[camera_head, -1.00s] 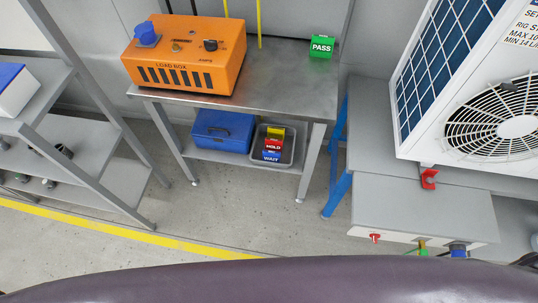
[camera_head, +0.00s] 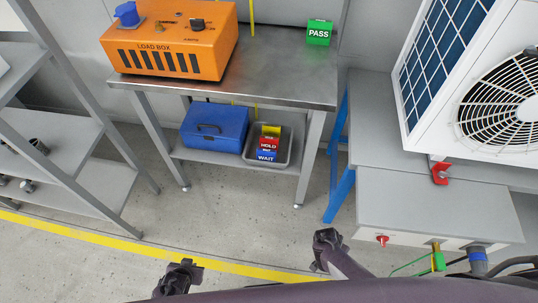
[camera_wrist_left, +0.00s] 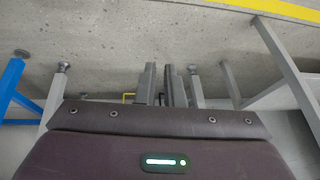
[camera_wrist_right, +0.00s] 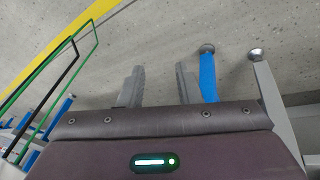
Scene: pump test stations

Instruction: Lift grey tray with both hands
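The grey tray (camera_head: 290,151) sits on the lower shelf of the metal table, right of a blue case. It holds a yellow block (camera_head: 271,130), a red HOLD block (camera_head: 269,145) and a blue WAIT block (camera_head: 267,156). My left gripper (camera_head: 182,272) is low in the head view, left of the tray and apart from it. In the left wrist view its fingers (camera_wrist_left: 160,70) are nearly together with nothing between them. My right gripper (camera_head: 326,240) is nearer the tray, below and right of it. In the right wrist view its fingers (camera_wrist_right: 159,72) are apart and empty.
The blue case (camera_head: 213,130) stands close beside the tray. Table legs flank the shelf; a blue stand (camera_head: 340,190) and grey bench (camera_head: 430,210) are at right. A grey rack (camera_head: 75,150) is at left. The floor before the table is clear.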

